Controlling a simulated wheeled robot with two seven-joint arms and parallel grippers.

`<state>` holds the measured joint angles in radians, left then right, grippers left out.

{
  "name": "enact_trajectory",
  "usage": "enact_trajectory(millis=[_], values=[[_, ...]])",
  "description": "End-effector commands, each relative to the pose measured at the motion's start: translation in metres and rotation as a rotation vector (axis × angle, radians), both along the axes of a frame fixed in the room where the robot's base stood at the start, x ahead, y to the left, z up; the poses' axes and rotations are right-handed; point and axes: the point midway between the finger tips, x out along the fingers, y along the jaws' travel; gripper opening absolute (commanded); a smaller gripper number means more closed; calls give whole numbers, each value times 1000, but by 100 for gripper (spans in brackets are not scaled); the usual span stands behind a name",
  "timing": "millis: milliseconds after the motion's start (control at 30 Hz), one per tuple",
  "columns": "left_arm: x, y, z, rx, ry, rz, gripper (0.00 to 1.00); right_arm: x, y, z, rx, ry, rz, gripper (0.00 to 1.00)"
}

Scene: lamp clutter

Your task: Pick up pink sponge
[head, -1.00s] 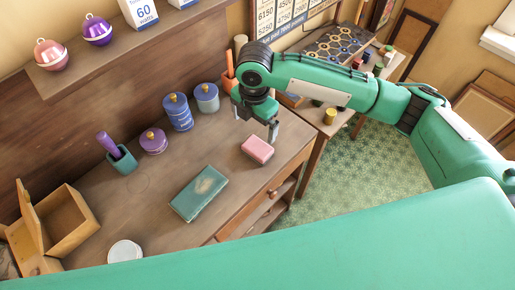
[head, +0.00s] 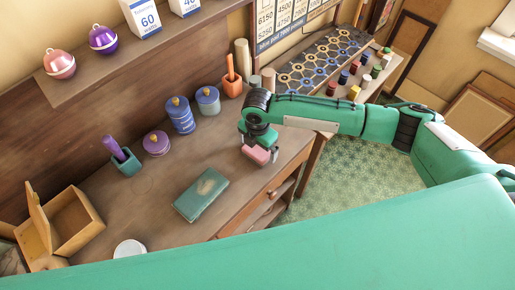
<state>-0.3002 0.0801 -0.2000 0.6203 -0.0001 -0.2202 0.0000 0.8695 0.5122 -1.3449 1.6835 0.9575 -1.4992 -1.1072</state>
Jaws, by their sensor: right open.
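The pink sponge (head: 257,154) lies on the wooden desk near its right end. My right gripper (head: 258,147) is right over the sponge, pointing down, with its jaws open at the sponge's sides. The gripper covers the upper part of the sponge, and whether the fingers touch it cannot be told. My left gripper is not in view.
A teal book (head: 200,194) lies left of the sponge. Blue tins (head: 180,116), a purple tin (head: 156,143), a teal cup (head: 126,162) and an orange pot (head: 232,88) stand further back. An open wooden box (head: 75,222) is at the left.

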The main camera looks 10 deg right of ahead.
Motion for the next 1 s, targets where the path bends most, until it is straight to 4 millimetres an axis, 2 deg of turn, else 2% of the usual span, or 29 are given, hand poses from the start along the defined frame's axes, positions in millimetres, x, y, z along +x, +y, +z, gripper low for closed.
enact_trajectory(millis=[133, 367, 600, 1000], values=[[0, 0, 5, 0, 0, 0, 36, 0, 1, -14, 1, -1, 0, 100], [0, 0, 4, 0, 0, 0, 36, 0, 1, -16, 1, -2, 1, 100], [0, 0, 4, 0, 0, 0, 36, 0, 1, -16, 1, -2, 0, 60], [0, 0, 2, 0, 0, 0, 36, 0, 1, -10, 2, -2, 1, 60]])
